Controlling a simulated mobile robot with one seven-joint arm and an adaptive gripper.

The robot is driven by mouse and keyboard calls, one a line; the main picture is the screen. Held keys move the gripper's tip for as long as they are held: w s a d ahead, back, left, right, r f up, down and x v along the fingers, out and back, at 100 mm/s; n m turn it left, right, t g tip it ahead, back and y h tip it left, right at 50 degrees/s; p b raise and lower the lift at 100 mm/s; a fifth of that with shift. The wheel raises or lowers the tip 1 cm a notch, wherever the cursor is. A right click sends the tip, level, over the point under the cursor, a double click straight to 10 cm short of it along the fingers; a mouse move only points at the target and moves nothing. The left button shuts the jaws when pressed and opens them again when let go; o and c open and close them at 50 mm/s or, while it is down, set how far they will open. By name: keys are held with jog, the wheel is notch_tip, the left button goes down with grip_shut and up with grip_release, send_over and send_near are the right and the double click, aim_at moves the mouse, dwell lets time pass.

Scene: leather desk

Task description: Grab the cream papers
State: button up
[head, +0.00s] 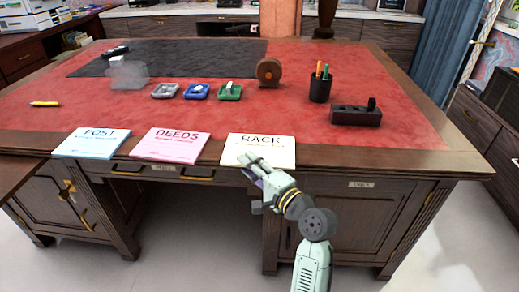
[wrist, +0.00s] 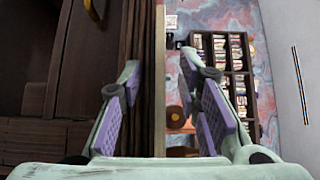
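The cream papers (head: 262,148), marked RACK, lie flat at the front edge of the red-topped desk, right of the other two stacks. My gripper (head: 258,173) is at their front edge, with one finger over the top and the other lower, in front of the desk. In the wrist view my gripper (wrist: 162,105) is open, its purple pads apart. A thin tan strip (wrist: 160,70), seemingly the papers' edge, runs between the pads with gaps on both sides. The gripper hides part of the papers' front in the head view.
The pink DEEDS papers (head: 170,143) and blue POST papers (head: 96,142) lie to the left along the same edge. Behind are small trays (head: 196,91), a tape roll (head: 268,71), a pen cup (head: 320,86) and a dark block (head: 355,115). Red leather right of the papers is clear.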

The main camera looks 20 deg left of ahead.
jog(key=shift+c, duration=0.3)
grip_shut()
dwell(0.3)
